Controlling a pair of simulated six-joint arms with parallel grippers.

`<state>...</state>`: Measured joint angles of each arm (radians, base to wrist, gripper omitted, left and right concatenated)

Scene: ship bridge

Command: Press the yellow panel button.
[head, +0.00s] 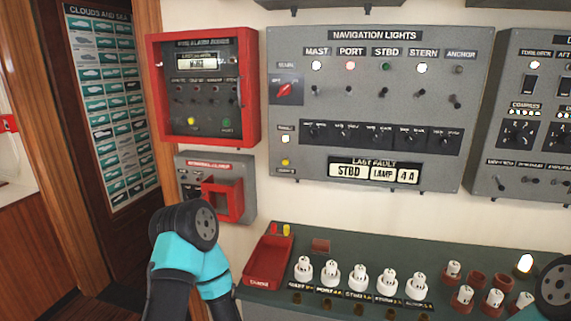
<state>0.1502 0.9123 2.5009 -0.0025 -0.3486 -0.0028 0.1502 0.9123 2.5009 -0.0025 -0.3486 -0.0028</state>
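A small yellow button (194,121) sits at the lower left inside the red-framed alarm box (202,88), beside a green one (227,122). Another yellow round button or lamp (285,162) is at the lower left of the grey navigation lights panel (365,110), below a pale lit one (286,139). The frame does not show which is the one named. My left arm's teal and black links rise at the lower left, below the alarm box; its gripper fingers do not show. Only a black joint of my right arm shows at the lower right corner, with no gripper in view.
A grey box with a protruding red frame (228,199) hangs below the alarm box, near my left arm. A dark green bench (400,243) holds a red tray (266,262), several white lamp holders and red sockets. Another grey panel (536,150) is at the right.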

